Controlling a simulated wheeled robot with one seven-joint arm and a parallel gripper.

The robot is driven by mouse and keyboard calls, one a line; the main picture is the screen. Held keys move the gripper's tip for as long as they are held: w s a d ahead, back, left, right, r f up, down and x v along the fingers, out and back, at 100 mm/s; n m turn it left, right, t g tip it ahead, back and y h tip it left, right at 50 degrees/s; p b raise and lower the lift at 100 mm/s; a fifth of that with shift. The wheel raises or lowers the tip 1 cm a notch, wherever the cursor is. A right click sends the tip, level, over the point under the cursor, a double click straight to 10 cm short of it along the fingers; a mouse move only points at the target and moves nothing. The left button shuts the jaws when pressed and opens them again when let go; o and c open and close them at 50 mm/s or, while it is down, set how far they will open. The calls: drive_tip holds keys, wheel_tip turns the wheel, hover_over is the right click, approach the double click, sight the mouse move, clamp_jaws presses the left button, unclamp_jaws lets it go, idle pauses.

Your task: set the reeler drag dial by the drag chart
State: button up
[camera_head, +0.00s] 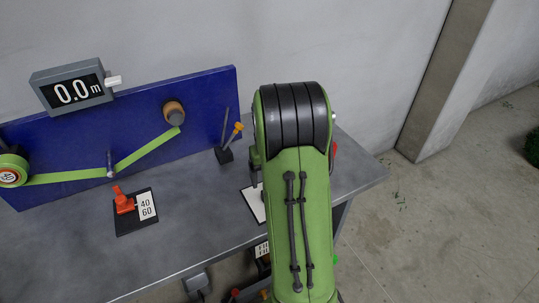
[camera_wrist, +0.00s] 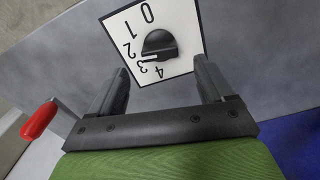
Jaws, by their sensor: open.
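The dial (camera_wrist: 159,45) is a black knob on a white plate (camera_wrist: 181,20) marked 0 to 4. Its white pointer mark is at the 3. My gripper (camera_wrist: 160,68) is open, with its two fingers spread on either side below the knob, apart from it. A white plate edge (camera_head: 253,204) shows left of the arm. A small card (camera_head: 262,249) with print too small to read is at the table's front edge; I cannot tell whether it is the drag chart.
A blue panel (camera_head: 70,140) carries a green band (camera_head: 148,150) running from a labelled spool (camera_head: 10,172) to a brown roller (camera_head: 174,112). A display (camera_head: 72,88) reads 0.0 m. A red lever (camera_head: 123,201) stands beside a 40/60 card (camera_head: 146,206). A red handle (camera_wrist: 38,120) is near my gripper.

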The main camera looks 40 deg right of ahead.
wheel_tip(320, 180, up, 9)
drive_tip(key=p, duration=0.2)
drive_tip(key=shift+r, duration=0.2)
